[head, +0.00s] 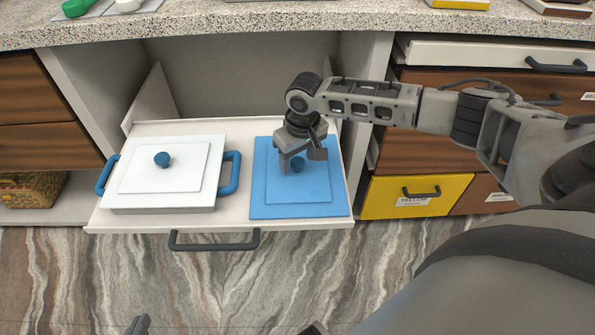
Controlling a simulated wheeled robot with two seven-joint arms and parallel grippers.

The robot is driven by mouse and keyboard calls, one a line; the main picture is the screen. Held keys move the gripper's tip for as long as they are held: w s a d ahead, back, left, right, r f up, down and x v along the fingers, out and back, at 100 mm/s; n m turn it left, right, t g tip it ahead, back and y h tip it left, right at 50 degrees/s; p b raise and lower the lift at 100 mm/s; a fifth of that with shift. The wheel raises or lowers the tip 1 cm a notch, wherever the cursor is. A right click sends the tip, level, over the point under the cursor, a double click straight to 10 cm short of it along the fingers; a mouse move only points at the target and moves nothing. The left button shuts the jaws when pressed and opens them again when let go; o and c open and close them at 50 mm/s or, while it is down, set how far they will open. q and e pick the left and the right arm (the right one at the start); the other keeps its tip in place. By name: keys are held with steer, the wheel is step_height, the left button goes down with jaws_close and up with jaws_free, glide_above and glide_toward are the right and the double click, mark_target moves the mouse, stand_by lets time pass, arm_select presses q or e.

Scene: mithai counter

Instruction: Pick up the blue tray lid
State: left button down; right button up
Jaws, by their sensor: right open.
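The blue tray lid (262,206) is a flat square with a raised centre panel and a round dark blue knob (298,165). It lies flat at the right side of a pulled-out white drawer shelf (230,218) in the head view. My right gripper (301,160) is over the lid, pointing down, with its fingers apart around the knob. I cannot tell whether a finger touches the knob. The gripper hides part of the lid's back half.
A white-lidded tray (140,185) with blue side handles and a blue knob sits left of the blue lid. The shelf has a dark front handle (215,243). A speckled counter (250,22) overhangs behind. A yellow drawer (382,200) is at right, a wicker basket (30,190) at left.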

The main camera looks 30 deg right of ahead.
mark_target(296, 159)
jaws_close()
arm_select(q)
steer(key=shift+r, duration=0.15)
